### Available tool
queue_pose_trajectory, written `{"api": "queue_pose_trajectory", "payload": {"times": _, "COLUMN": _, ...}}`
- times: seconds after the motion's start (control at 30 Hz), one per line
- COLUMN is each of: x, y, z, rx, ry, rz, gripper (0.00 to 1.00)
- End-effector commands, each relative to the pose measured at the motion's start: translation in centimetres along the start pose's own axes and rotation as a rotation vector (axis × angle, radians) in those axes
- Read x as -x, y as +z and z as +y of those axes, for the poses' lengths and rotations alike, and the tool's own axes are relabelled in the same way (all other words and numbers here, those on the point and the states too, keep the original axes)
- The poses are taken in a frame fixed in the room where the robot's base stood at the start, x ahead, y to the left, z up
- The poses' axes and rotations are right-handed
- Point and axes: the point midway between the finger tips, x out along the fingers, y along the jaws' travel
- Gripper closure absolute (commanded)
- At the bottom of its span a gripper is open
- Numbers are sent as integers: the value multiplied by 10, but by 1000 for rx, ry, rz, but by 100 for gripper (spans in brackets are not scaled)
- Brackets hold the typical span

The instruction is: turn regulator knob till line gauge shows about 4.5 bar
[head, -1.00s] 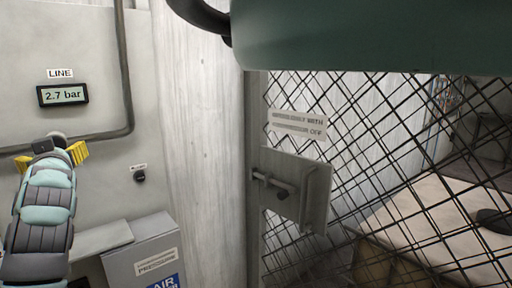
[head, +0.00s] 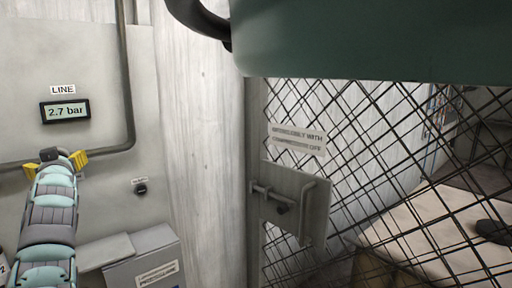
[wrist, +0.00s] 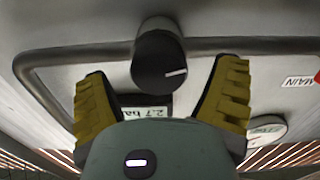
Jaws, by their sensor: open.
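The line gauge (head: 65,111) is a small display under a LINE label on the grey panel, and it reads 2.7 bar. It also shows in the wrist view (wrist: 148,113), partly hidden by my gripper. The regulator knob (wrist: 158,62) is round and black with a white pointer line, which points right. My gripper (wrist: 163,72) is open, with a yellow finger on each side of the knob. A gap shows between each finger and the knob. In the head view my gripper (head: 56,163) is below the gauge; I cannot clearly make out the knob there.
A pipe (head: 125,80) runs down and across the panel. A small black knob or button (head: 141,188) sits lower right. A grey box (head: 143,262) stands below. A MAIN label (wrist: 302,81) and a round dial (wrist: 266,131) lie to the right. A wire mesh (head: 345,150) stands farther right.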

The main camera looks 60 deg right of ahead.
Motion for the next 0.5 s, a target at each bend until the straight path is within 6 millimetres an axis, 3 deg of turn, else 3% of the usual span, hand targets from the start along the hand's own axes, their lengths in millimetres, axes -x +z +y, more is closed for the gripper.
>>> {"api": "queue_pose_trajectory", "payload": {"times": 0.5, "x": -7, "y": 2, "z": 2, "rx": -1, "ry": 4, "rz": -2, "gripper": 14}}
